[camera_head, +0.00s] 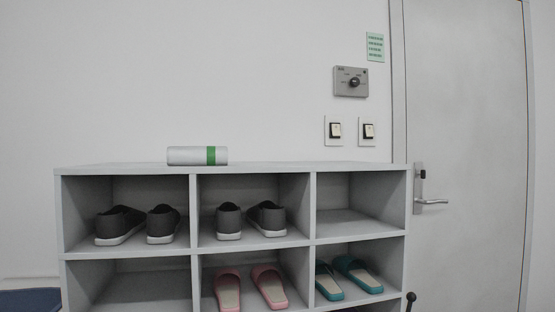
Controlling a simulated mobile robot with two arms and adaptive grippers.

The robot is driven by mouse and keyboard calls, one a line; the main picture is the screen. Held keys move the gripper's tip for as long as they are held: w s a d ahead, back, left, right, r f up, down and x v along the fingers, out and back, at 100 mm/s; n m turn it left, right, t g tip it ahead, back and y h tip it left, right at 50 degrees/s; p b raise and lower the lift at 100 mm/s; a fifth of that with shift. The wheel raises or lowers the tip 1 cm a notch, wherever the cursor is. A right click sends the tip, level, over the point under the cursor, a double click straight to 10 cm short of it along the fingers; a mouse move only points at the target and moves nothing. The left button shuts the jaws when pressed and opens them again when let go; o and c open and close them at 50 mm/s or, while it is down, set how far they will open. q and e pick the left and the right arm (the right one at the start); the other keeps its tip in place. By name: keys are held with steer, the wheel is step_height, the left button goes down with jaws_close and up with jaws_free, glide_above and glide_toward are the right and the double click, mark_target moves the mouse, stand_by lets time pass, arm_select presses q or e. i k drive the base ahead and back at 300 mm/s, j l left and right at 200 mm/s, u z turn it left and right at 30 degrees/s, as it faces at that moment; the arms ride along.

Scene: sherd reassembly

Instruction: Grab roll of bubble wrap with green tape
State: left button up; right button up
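The roll of bubble wrap (186,156) is a pale grey-white cylinder with a band of green tape (211,156) near its right end. It lies on its side on top of the grey shoe shelf (285,168), left of the middle, close to the wall. Neither of my grippers shows in the head view.
The shelf holds dark shoes (119,224) in two upper compartments, pink slippers (266,285) and teal slippers (358,273) below. The upper right compartment is empty. The shelf top beside the roll is clear. A door with a handle (431,201) is at right.

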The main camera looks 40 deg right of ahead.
mark_target(182, 155)
steer(key=i+l+z, duration=0.15)
steer(key=i+z, duration=0.7)
steer(key=k, duration=0.1)
